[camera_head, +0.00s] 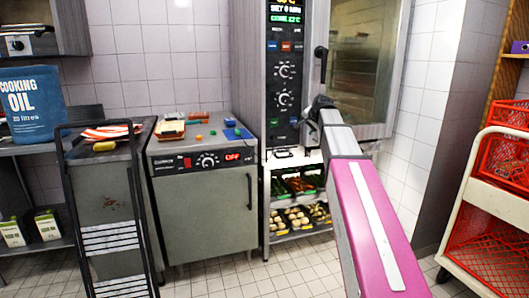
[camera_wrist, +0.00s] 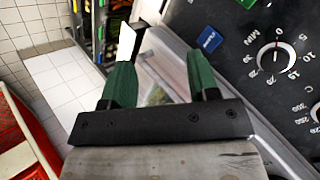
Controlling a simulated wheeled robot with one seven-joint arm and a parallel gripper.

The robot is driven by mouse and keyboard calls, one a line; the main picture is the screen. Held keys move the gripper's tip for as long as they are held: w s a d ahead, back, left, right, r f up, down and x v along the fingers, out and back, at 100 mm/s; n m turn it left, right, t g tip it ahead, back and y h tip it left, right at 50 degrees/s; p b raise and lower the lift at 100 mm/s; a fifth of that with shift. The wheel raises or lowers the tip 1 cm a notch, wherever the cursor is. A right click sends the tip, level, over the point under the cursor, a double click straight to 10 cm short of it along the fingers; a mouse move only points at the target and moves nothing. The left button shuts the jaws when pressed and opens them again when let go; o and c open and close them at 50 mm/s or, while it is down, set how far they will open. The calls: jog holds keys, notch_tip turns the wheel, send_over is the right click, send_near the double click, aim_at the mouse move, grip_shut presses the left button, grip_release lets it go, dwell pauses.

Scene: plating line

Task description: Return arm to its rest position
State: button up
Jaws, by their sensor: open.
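My arm (camera_head: 365,215) reaches forward and upward from the lower right of the head view, with its far end in front of the tall oven (camera_head: 283,75). My gripper (camera_wrist: 150,88) shows in the wrist view with two green fingers set apart. It is open, and nothing is seen held between the fingers. The oven's black control panel (camera_wrist: 270,50) is close on the right in the wrist view. In the head view the gripper's fingers are too small and hidden to make out clearly.
A grey cabinet (camera_head: 210,215) with small items on top stands left of the oven. A trolley (camera_head: 105,175) is further left, by a blue oil container (camera_head: 31,105). Red crates (camera_head: 505,160) sit on a cart at right. Food trays (camera_head: 300,215) fill the shelves below the oven.

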jog(key=s+f+n+g, duration=0.1)
jog(key=s+f, duration=0.3)
jog(key=f, duration=0.4)
jog(key=s+f+n+g, duration=0.1)
jog(key=s+f, duration=0.2)
jog(key=f, duration=0.5)
jog(key=s+f+n+g+h, duration=0.2)
jog(key=s+f+n+g, duration=0.4)
jog(key=s+f, duration=2.1)
jog(key=shift+s+a+f+g+h, duration=0.25)
jog(key=shift+f+g+h, duration=0.2)
jog(key=shift+f, duration=0.2)
jog(key=shift+c, duration=0.3)
dwell(0.7)
